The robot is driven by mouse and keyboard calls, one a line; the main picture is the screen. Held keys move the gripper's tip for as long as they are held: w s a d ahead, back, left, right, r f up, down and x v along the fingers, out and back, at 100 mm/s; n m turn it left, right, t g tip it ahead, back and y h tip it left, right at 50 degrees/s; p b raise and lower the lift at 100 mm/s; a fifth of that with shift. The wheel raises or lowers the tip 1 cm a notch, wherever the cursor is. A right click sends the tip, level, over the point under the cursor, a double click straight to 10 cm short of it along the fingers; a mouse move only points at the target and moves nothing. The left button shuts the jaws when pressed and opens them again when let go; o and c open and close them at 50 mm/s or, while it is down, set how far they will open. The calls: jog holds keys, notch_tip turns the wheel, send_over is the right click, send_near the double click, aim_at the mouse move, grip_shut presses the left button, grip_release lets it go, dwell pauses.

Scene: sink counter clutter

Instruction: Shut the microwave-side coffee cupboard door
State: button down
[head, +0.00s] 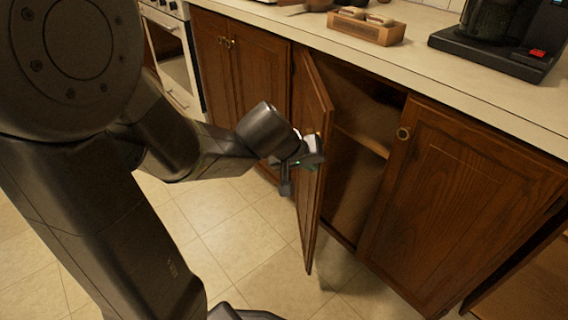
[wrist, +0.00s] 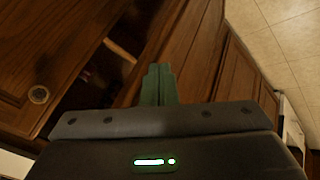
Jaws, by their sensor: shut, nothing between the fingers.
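The open cupboard door (head: 314,160) is brown wood and stands swung outward from its frame in the head view. The cupboard interior (head: 352,165) behind it is dark, with a shelf across it. My gripper (head: 310,160) is at the left, outer face of the door, near mid-height; I cannot tell whether it touches. In the wrist view the green fingers of my gripper (wrist: 159,84) are together with nothing between them, and the door (wrist: 185,50) lies just beyond them. The door's knob is largely hidden by my gripper in the head view.
A closed door with a round knob (head: 403,133) is right of the opening. Closed cupboards (head: 245,75) and an oven (head: 174,55) are at the left. The counter (head: 450,80) holds a wooden tray (head: 366,30) and a coffee machine (head: 500,40). Tiled floor (head: 235,225) is clear.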

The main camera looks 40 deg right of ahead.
jog(key=s+d+p, duration=0.2)
jog(key=s+d, duration=0.2)
jog(key=d, duration=0.3)
jog(key=s+d+p, duration=0.3)
jog(key=d, duration=0.5)
jog(key=shift+s+d+p, duration=0.25)
jog(key=shift+s+p, duration=0.1)
jog(key=shift+s, duration=0.05)
